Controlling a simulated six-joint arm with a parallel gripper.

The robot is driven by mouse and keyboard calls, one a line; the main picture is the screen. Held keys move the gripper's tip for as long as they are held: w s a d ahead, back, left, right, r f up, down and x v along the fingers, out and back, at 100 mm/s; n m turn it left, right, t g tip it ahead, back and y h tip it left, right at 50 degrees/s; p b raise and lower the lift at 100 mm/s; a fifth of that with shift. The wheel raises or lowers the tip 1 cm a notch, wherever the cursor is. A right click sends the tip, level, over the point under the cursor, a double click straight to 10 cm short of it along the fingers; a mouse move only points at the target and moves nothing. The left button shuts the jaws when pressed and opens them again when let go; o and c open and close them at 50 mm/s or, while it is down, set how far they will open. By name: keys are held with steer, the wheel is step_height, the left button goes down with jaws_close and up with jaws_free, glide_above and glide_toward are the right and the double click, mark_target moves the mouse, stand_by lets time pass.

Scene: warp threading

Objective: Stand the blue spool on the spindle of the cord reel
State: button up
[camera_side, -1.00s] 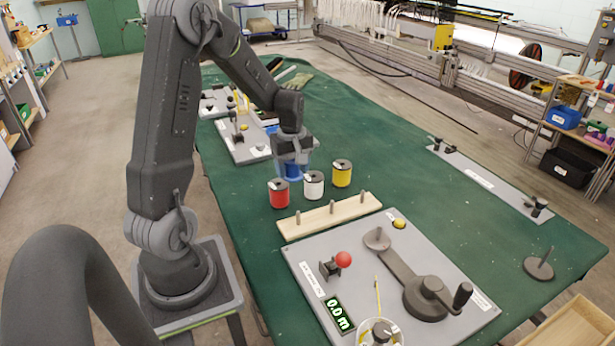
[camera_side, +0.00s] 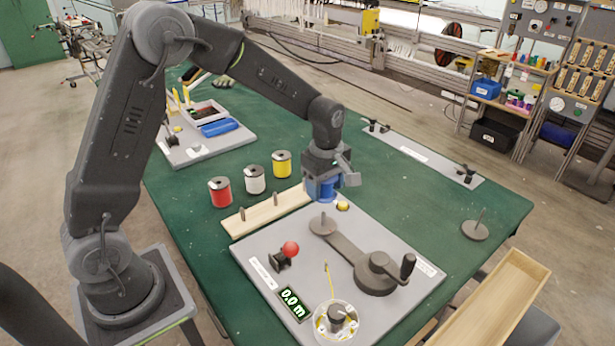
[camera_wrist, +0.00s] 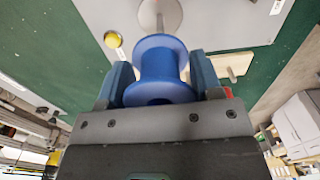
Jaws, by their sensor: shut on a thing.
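The blue spool (camera_side: 321,190) is in my gripper (camera_side: 327,184), which is shut on it. In the wrist view the spool (camera_wrist: 160,68) sits between the two fingers of my gripper (camera_wrist: 163,78). The cord reel has a grey arm and a dark crank (camera_side: 378,272) on a grey board. Its round disc with the spindle (camera_side: 322,225) is just below the spool. The disc also shows in the wrist view (camera_wrist: 150,14). A gap shows between spool and disc. The spool hides the spindle's tip, so I cannot tell whether it enters the spool.
Red (camera_side: 220,192), white (camera_side: 254,180) and yellow (camera_side: 281,164) spools stand behind a wooden peg rack (camera_side: 258,216). A red-knobbed lever (camera_side: 290,249) and a clear round container (camera_side: 336,322) are on the board. The green table right of the board is mostly clear.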

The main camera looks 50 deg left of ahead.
mark_target(323, 224)
steer(key=shift+f, duration=3.95)
steer(key=shift+f, duration=0.75)
steer(key=o, duration=1)
